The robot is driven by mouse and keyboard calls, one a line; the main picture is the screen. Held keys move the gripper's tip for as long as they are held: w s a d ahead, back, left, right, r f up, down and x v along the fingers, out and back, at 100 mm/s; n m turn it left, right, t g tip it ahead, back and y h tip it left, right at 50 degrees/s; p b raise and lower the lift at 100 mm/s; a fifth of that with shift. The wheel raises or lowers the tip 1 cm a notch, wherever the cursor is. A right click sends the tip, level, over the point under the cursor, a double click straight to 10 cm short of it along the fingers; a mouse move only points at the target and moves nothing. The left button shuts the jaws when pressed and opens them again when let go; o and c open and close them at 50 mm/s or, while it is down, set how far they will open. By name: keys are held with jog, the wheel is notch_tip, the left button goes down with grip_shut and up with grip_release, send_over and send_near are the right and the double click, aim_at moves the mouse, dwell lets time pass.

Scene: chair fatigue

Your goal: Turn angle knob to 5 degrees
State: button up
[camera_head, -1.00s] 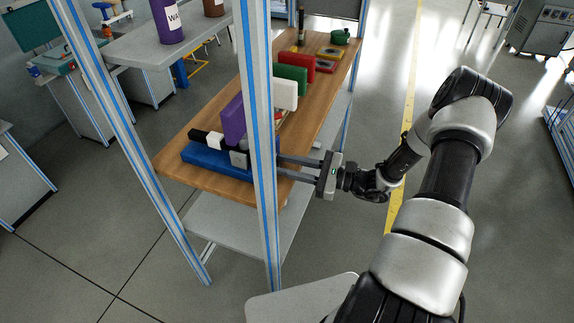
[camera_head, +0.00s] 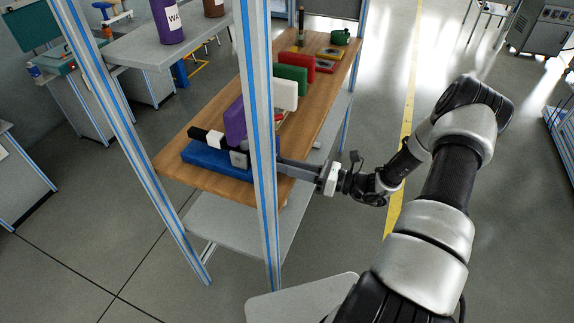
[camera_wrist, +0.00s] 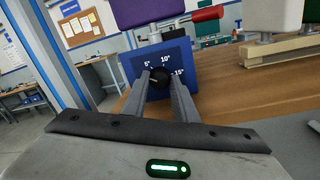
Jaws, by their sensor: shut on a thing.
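The black angle knob (camera_wrist: 159,74) sits on a blue dial panel (camera_wrist: 183,56) with white marks reading 5°, 10° and 15°. In the wrist view my gripper (camera_wrist: 161,83) has one finger on each side of the knob and is shut on it. Where the knob points is too small to tell for sure. In the head view the device's blue base (camera_head: 204,161) lies at the near end of the wooden bench, and my gripper (camera_head: 284,166) reaches it from the right. The fingertips and knob are hidden there by the frame post.
An aluminium post (camera_head: 262,130) stands right beside my fingers. A purple block (camera_head: 234,122) stands on the device. White (camera_head: 285,94) and green (camera_head: 290,76) blocks stand farther along the wooden bench (camera_head: 190,140). Open floor lies to the right.

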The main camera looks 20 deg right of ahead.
jog(key=m, duration=0.5)
jog(key=shift+t, duration=0.4)
jog(key=shift+m, duration=0.3)
jog(key=o, duration=1.1)
jog(key=shift+c, duration=0.2)
jog(key=shift+s, duration=0.1)
jog(key=b+v, duration=0.1)
jog(key=v, duration=1.6)
jog(key=shift+d, duration=0.2)
